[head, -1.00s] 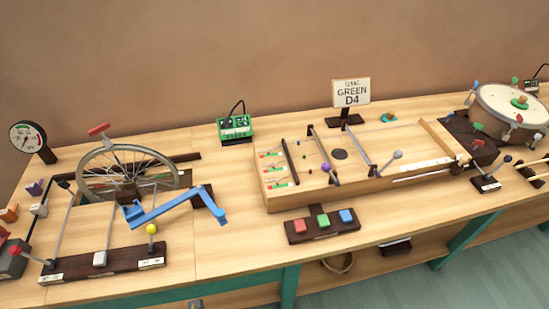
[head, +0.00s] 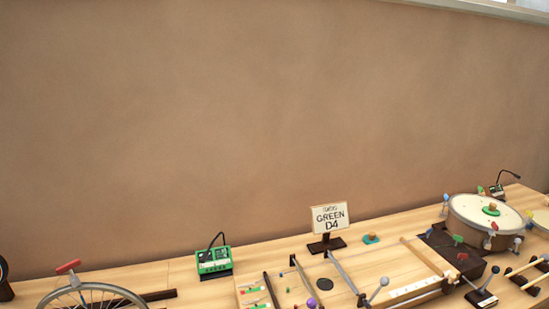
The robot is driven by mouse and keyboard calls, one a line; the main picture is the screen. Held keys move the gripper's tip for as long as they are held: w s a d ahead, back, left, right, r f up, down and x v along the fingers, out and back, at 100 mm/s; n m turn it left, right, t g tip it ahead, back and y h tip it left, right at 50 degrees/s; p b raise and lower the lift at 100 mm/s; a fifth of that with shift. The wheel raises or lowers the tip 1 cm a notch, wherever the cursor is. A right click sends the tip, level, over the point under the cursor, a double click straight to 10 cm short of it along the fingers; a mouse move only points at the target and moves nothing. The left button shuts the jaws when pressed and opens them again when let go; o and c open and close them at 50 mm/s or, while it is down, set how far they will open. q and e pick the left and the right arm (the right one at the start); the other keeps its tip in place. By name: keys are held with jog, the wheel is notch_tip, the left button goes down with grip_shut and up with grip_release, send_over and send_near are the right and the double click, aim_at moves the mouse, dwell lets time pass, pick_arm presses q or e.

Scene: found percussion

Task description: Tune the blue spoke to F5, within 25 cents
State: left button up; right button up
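The spoked wheel (head: 92,291) stands at the bottom left, cut off by the lower edge of the head view. A red piece (head: 68,267) sits at its top. A thin blue mark shows among its spokes, too small to tell if it is the blue spoke. The green tuner-like box (head: 214,261) with a dark cable stands to the right of the wheel. A sign (head: 330,218) reads "GREEN D4". Neither of my grippers is in view.
A long wooden string box (head: 420,270) with levers and coloured knobs lies at the lower right. A drum (head: 485,220) with coloured keys stands at the far right. The bench between the green box and the wheel is mostly clear. A plain wall fills the upper view.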

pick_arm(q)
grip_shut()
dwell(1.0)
